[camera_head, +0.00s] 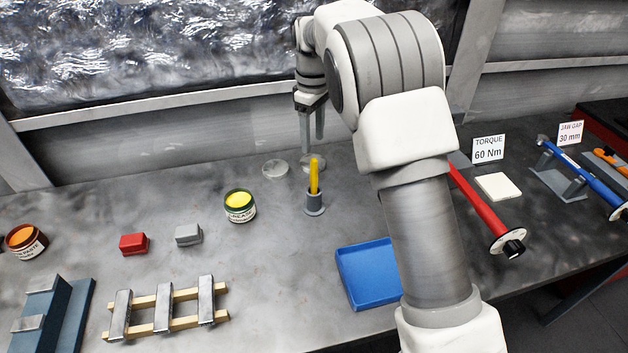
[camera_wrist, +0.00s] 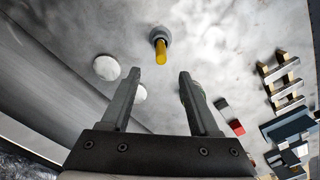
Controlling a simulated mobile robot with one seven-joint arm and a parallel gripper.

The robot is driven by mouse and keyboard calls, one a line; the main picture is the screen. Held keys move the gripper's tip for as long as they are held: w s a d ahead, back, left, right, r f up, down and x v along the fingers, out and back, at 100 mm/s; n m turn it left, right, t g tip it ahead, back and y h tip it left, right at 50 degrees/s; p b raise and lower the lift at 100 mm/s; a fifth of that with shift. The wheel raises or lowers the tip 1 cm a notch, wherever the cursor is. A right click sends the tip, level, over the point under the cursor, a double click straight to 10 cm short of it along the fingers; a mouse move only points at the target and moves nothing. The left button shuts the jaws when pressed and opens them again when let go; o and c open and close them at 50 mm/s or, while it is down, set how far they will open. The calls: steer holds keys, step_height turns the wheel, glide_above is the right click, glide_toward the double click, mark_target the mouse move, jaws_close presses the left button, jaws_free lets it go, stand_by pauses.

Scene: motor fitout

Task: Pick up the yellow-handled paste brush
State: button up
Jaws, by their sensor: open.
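The yellow-handled paste brush (camera_head: 314,176) stands upright in a small grey holder (camera_head: 314,204) on the bench, left of my arm in the head view. Its yellow handle points up; its lower end is hidden in the holder. My gripper (camera_head: 311,133) is above and behind the brush in the head view, fingers pointing down. In the wrist view, my gripper (camera_wrist: 158,80) has its two fingers apart with nothing between them. The brush handle (camera_wrist: 161,52) shows beyond the fingertips, roughly between their lines and not touched.
A yellow-filled tin (camera_head: 240,207) stands left of the holder, and two clear discs (camera_head: 275,169) lie behind. A blue tray (camera_head: 368,274) is in front, right of the holder. A red torque wrench (camera_head: 478,205) lies beyond my arm.

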mark_target(313, 159)
step_height(313, 159, down, 9)
steer(key=shift+r+p, duration=0.1)
steer(key=shift+p, duration=0.2)
steer(key=shift+s+d+f+p, duration=0.1)
steer(key=shift+f+p, duration=0.2)
steer(key=shift+f, duration=1.05)
steer(key=shift+s+f+p, duration=0.1)
steer(key=shift+f+p, duration=0.15)
steer(key=shift+f, duration=1.1)
steer(key=shift+c, duration=0.4)
jaws_close()
